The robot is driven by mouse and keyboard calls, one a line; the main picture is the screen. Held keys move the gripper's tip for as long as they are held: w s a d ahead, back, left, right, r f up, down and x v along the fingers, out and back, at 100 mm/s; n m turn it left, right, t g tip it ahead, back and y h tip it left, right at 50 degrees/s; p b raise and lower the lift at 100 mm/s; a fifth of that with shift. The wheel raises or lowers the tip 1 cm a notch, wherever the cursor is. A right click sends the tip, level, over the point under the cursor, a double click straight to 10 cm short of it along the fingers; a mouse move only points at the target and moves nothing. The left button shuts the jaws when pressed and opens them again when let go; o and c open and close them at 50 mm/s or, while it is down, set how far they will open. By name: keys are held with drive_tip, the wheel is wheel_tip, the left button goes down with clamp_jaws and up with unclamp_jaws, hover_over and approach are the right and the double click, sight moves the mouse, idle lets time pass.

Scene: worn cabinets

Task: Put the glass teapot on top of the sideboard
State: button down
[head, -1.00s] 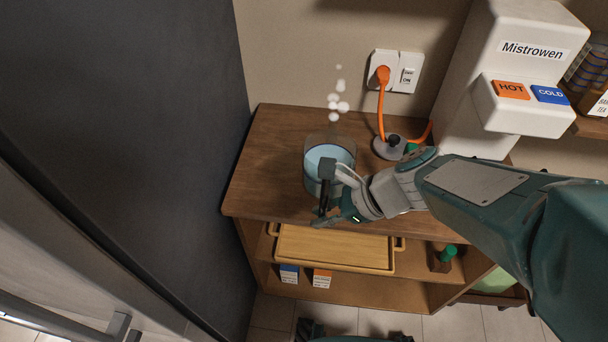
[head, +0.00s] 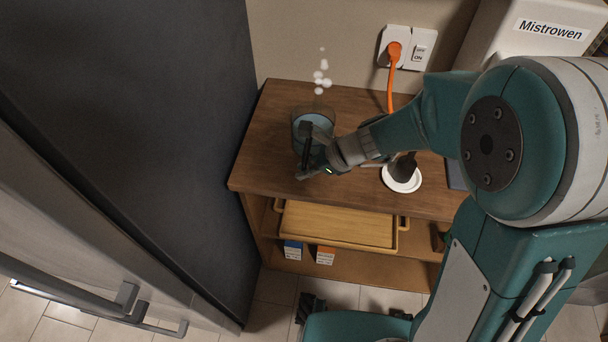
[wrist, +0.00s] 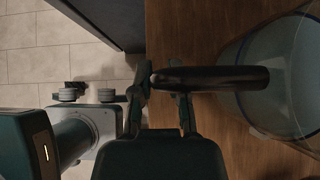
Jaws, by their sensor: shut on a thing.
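The glass teapot (head: 312,118) is clear, with bluish water inside and white steam puffs above it. It is upright over the left part of the sideboard's brown wooden top (head: 265,150). I cannot tell whether its bottom touches the wood. My gripper (head: 306,160) is on its near side, shut on its dark handle. In the wrist view the handle (wrist: 225,78) runs from between my fingers (wrist: 160,90) to the glass body (wrist: 285,75), which is cut off at the right edge.
An orange plug (head: 394,50) is in the wall socket. A tall dark panel (head: 130,120) borders the left side. A wooden tray (head: 340,225) lies on the shelf below.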

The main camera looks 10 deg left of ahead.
drive_tip(key=shift+w+a+f, duration=0.15)
drive_tip(key=shift+w+f, duration=0.1)
drive_tip(key=shift+f, duration=1.5)
drive_tip(key=c, duration=0.6)
unclamp_jaws()
drive_tip(key=shift+c, duration=0.2)
drive_tip(key=v, duration=1.2)
drive_tip(key=shift+s, duration=0.1)
